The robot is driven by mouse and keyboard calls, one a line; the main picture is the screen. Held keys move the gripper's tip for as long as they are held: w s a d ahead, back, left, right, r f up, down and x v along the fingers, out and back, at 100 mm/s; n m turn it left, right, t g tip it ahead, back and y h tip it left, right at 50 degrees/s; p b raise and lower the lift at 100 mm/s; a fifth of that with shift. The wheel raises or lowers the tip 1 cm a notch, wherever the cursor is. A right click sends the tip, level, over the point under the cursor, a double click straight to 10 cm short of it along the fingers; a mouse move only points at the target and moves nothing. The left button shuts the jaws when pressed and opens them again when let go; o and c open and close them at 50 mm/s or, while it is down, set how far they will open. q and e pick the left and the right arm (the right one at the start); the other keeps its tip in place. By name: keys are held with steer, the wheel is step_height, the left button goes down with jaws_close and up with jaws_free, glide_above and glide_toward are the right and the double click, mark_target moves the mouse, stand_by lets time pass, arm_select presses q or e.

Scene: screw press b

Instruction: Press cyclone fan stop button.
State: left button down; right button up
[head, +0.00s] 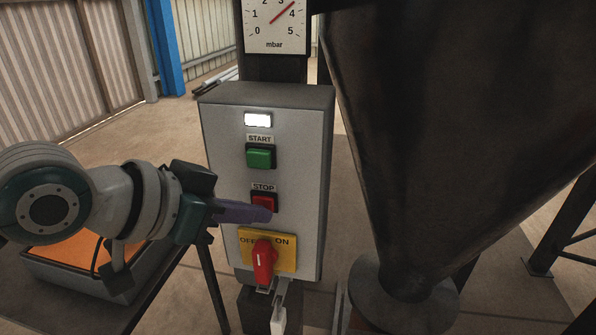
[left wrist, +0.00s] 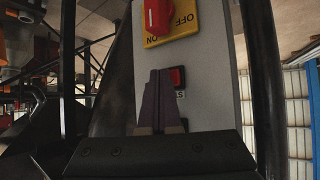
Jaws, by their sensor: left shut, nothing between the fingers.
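The red stop button (head: 262,202) sits in a black square frame under a STOP label on a grey control box (head: 225,140). My left gripper (head: 270,213) comes in from the left, shut and empty. Its purple fingertips overlap the lower right of the button in the head view. In the left wrist view the shut fingertips (left wrist: 160,72) are beside the red button (left wrist: 177,77), which is partly visible. I cannot tell whether they touch it. My right gripper is not in view.
A green START button (head: 260,157) and a lit white lamp (head: 258,120) are above. A red rotary switch (head: 263,262) on a yellow OFF/ON plate (head: 287,262) is just below. A pressure gauge (head: 277,22) tops the box. A large dark metal cone (head: 420,130) stands close on the right.

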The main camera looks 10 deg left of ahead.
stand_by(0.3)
arm_select(q)
steer(key=shift+s+p, duration=0.85)
steer(key=s+p, duration=0.4)
steer(key=s, duration=0.1)
steer(key=shift+a, duration=0.1)
